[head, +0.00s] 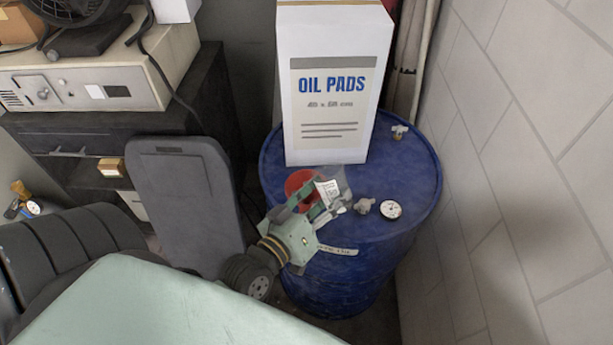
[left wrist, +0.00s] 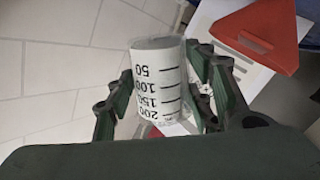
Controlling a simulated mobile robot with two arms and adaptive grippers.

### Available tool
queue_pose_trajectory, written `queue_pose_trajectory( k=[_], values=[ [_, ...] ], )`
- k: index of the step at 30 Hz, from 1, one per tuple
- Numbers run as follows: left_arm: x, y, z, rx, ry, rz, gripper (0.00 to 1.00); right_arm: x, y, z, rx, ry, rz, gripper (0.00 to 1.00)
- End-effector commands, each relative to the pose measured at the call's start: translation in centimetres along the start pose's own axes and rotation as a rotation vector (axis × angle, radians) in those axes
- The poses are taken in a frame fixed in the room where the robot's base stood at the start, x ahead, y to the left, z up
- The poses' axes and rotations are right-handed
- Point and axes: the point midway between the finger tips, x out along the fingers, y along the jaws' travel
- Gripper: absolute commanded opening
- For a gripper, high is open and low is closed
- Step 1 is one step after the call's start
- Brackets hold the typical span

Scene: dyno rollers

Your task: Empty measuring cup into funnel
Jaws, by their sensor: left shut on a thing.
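The measuring cup (head: 328,187) is a small whitish, partly see-through cup with a black scale. It is held above the blue drum, close to the red funnel (head: 299,184). My left gripper (head: 321,203), pale green, is shut on the cup. In the left wrist view the cup (left wrist: 158,75) sits between the dark green fingers, and its scale reads upside down. There the funnel (left wrist: 258,36) shows at the upper right, apart from the cup. In the head view the cup partly overlaps the funnel. The cup's contents cannot be made out. My right gripper is not in view.
The blue drum (head: 400,180) bears a white OIL PADS box (head: 333,130) behind the funnel, a round gauge (head: 390,209) and small fittings. A tiled wall (head: 500,180) closes the right side. A dark cabinet (head: 100,128) stands at the left.

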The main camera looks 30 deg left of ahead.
Motion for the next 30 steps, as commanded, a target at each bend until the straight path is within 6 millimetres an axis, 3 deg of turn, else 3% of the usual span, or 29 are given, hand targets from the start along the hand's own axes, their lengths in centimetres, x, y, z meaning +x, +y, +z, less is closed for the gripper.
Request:
queue_pose_trajectory(
  k=[3, 13, 16, 18, 30],
  values=[
    [0.1, -0.7, 2.5, 0.086, 0.011, 0.0, 0.21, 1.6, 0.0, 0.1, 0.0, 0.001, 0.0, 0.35],
    [0.2, -2.1, 6.7, 0.215, 0.034, 0.004, 0.21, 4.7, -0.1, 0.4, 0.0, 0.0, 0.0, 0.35],
    [0.1, -1.5, 7.6, 0.374, 0.059, 0.006, 0.21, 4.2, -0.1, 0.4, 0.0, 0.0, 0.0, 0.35],
    [0.2, -2.0, 8.7, 0.414, 0.067, 0.007, 0.21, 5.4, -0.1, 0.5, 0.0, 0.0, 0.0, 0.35],
    [0.2, -2.6, 10.9, 0.541, 0.089, 0.01, 0.21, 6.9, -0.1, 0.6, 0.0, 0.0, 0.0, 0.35]
  ],
)
